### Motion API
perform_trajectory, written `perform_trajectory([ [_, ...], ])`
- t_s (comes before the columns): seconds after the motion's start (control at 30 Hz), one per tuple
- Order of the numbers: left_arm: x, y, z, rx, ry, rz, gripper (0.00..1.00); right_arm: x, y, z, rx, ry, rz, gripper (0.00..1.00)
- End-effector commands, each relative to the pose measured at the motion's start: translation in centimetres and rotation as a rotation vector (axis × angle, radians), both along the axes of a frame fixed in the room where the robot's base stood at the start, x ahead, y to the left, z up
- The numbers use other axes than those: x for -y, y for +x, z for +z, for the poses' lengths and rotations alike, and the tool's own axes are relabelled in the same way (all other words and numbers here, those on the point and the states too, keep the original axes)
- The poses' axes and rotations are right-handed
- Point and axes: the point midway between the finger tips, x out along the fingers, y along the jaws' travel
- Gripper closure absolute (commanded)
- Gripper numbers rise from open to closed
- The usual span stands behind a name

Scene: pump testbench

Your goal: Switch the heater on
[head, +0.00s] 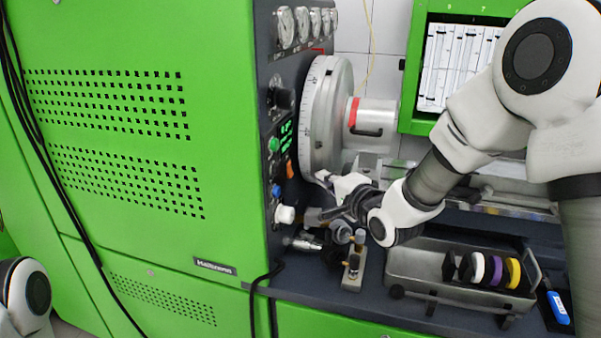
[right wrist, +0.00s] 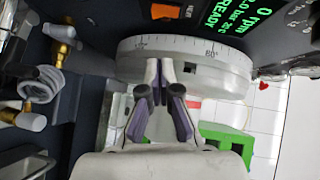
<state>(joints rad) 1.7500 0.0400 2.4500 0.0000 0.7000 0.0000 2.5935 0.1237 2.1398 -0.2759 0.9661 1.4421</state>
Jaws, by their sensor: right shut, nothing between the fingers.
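An orange rocker switch (head: 290,168) sits on the dark control panel (head: 276,130) of the green machine, just below the green-lit display (head: 285,132). It also shows at the top of the right wrist view (right wrist: 165,11). I cannot read a heater label, nor tell the switch's position. My right gripper (head: 322,178) is shut and empty, right of the panel and slightly below the switch. In the right wrist view its fingertips (right wrist: 164,64) are together in front of the graduated drum, apart from the switch. My left gripper is out of view.
The large graduated drum (head: 318,115) stands close beside the panel. A grey tray (head: 420,275) with several coloured discs and a blue-white item (head: 558,308) occupy the bench.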

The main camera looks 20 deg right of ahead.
Motion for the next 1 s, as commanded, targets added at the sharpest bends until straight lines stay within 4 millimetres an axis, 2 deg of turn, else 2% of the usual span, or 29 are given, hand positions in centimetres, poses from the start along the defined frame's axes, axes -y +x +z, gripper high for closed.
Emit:
perform_trajectory([
  [0.17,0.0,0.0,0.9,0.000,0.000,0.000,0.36,-0.8,3.8,-0.4,0.000,-0.001,0.001,1.00],
  [0.3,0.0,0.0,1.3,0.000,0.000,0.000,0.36,-2.9,4.9,-1.0,-0.001,-0.003,0.002,1.00],
  [0.47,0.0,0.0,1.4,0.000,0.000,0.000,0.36,-3.8,5.6,-1.3,0.000,0.001,0.000,1.00],
  [0.77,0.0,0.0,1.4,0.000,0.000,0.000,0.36,-3.9,5.6,-1.4,0.001,0.002,0.000,1.00],
  [0.87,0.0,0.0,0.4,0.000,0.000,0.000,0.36,-4.1,5.8,-2.0,0.018,0.025,0.000,1.00],
  [1.0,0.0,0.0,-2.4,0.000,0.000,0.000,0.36,-4.7,6.1,-3.1,0.090,0.130,0.001,1.00],
])
